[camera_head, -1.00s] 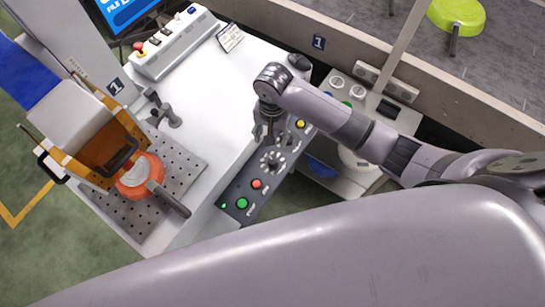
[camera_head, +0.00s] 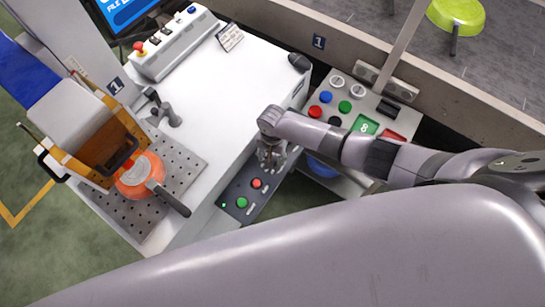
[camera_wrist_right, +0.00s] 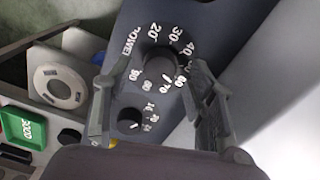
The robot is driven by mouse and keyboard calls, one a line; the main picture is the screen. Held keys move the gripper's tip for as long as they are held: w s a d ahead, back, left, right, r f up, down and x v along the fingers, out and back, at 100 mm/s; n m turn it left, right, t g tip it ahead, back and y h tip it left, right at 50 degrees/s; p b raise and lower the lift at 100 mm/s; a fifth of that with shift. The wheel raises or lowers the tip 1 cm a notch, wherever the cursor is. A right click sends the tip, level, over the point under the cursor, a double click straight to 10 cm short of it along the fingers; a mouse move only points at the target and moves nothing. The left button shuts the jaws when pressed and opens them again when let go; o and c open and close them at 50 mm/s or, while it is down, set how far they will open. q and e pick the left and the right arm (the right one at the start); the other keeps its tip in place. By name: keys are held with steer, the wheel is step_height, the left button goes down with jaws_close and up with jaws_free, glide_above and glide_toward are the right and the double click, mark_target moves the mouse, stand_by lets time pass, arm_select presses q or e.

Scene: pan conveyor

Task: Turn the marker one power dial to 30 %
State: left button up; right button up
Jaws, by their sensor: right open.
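The marker one control panel (camera_head: 247,193) is a dark strip on the front edge of the white machine table. Its power dial (camera_wrist_right: 160,66) is a dark round knob, ringed by white numbers from about 20 to 90, with the word POWER beside it. The dial's pointer is too unclear to read. My right gripper (camera_head: 271,158) reaches down over the panel and hides the dial in the head view. In the right wrist view the gripper (camera_wrist_right: 156,72) is open, one finger on each side of the dial; contact cannot be told. My left gripper is out of view.
A smaller dial (camera_wrist_right: 130,119) sits close to the power dial. Red (camera_head: 256,183) and green (camera_head: 242,202) buttons are on the same panel. Another button panel (camera_head: 352,108) stands to the right. An orange pan (camera_head: 135,180) sits in a fixture on the left.

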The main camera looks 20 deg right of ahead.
steer(key=shift+f, duration=0.7)
steer(key=shift+c, duration=0.2)
steer(key=c, duration=1.1)
steer(key=shift+c, duration=0.2)
